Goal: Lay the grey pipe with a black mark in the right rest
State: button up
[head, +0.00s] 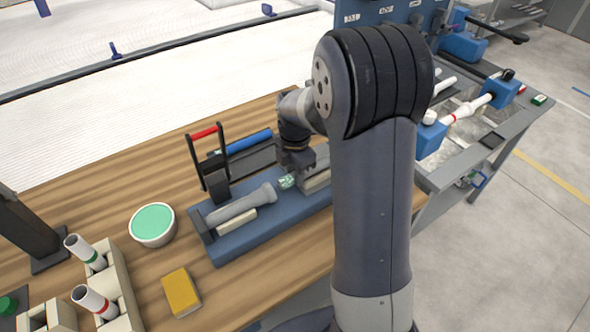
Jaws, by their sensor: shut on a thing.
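My gripper (297,176) is low over the right part of a blue base (262,236), partly hidden by my own arm. It is shut on a grey pipe (315,173), of which only a short piece shows beside the jaws. No black mark can be made out on it. The piece is close above or in the right rest (318,186); contact cannot be told. Another grey pipe (238,206) with a flared end lies in the left part of the base, beside a cream block (238,221). A small greenish patch (287,182) shows between that pipe and my gripper.
A black stand with a red bar (204,132) and a blue cylinder (249,142) are behind the base. A green-topped bowl (152,224), a yellow sponge (181,291) and cream holders with white pipes (85,251) are at left. Bare wood shows behind the bowl.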

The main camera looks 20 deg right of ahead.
jog(key=shift+f, duration=0.2)
dwell(0.6)
jog(key=o, duration=1)
jog(key=shift+o, duration=0.2)
notch_tip(320, 180, up, 11)
jog(key=shift+f, duration=0.2)
